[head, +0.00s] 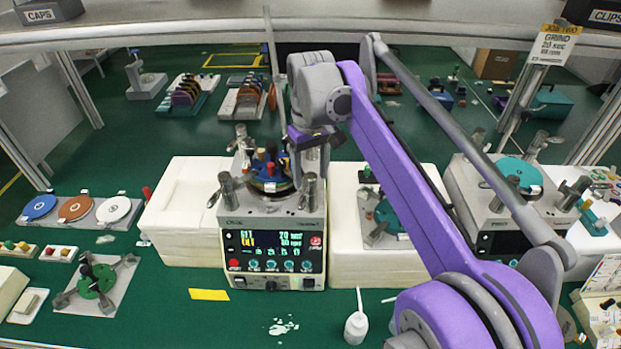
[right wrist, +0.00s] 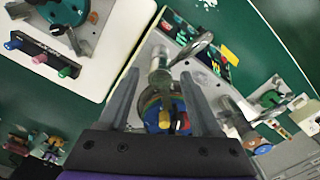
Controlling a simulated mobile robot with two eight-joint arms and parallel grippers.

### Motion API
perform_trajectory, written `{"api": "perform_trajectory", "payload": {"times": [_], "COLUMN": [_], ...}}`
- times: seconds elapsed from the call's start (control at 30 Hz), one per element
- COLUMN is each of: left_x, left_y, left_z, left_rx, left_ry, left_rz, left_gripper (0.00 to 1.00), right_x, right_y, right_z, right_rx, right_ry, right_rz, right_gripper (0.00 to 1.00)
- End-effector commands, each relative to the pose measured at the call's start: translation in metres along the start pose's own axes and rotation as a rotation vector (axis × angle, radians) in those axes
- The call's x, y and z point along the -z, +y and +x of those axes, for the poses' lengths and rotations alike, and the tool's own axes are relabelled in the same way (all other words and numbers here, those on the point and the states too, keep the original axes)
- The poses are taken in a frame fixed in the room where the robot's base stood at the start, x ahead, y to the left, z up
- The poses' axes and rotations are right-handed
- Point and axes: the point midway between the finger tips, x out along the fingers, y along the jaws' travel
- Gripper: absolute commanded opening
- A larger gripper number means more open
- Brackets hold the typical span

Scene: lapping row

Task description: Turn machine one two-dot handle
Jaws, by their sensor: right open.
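A machine with a lit display (head: 270,240) stands in the middle of the head view. A blue disc (head: 272,184) with coloured knobs lies on its top. Silver posts with handles stand around the disc, including a left handle (head: 226,188) and a right handle (head: 308,190). I cannot make out dot marks on any handle. My right gripper (head: 306,160) is over the machine top, pointing down. In the right wrist view its fingers (right wrist: 161,90) are apart, with a silver post (right wrist: 159,76) and the blue disc (right wrist: 165,118) showing between them. Contact is unclear. My left gripper is not in view.
A second machine (head: 490,218) stands at the right. White blocks (head: 185,215) flank the middle machine. A white bottle (head: 356,328) and a yellow strip (head: 209,295) are on the green bench in front. A shelf edge (head: 200,32) crosses the top.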

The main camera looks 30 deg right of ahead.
Motion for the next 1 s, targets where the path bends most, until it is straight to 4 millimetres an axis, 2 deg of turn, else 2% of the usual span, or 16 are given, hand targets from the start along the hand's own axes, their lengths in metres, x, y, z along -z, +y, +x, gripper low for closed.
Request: {"api": "perform_trajectory", "payload": {"times": [0.13,0.47,0.8,0.83,1.0], "left_x": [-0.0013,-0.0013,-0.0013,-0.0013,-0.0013], "left_y": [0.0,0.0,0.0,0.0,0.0], "left_z": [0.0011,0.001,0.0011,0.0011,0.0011], "left_rx": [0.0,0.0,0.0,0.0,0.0], "left_ry": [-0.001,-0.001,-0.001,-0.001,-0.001], "left_rz": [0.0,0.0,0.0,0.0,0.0], "left_gripper": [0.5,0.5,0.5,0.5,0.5], "right_x": [-0.0002,-0.0001,-0.0002,-0.0002,-0.0003], "right_y": [-0.0002,-0.0003,-0.0002,-0.0002,-0.0002], "right_z": [0.013,0.0155,0.0154,0.0154,0.0154], "right_rx": [0.0,0.0,0.0,0.0,0.0], "right_ry": [0.0,0.001,0.001,0.001,0.0], "right_rz": [0.0,0.0,0.0,0.0,0.0], "right_gripper": [0.65,0.65,0.04,0.0,0.0]}}
